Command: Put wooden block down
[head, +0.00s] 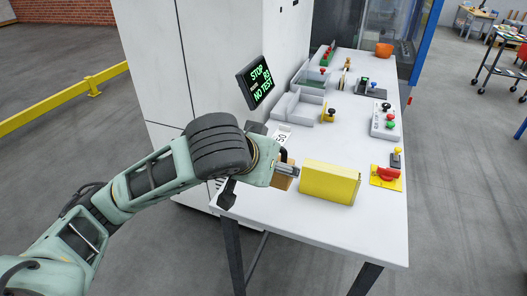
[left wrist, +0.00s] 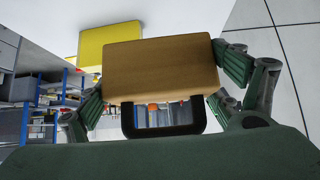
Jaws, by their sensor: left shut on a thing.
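The wooden block (head: 282,181) is tan-brown and sits in the jaws of my left gripper (head: 287,170), over the near left part of the white table (head: 345,232). In the left wrist view the wooden block (left wrist: 160,70) fills the middle, with a green-padded finger on each side of it. My left gripper is shut on it. The arm and gripper partly hide the block in the head view, and I cannot tell whether it touches the table. My right gripper is not in view.
A yellow block (head: 328,182) stands on the table just right of the held block. A red-and-yellow fixture (head: 387,175), a button box (head: 386,122) and grey trays (head: 297,107) are farther along. A display (head: 256,82) is behind. The table's front is clear.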

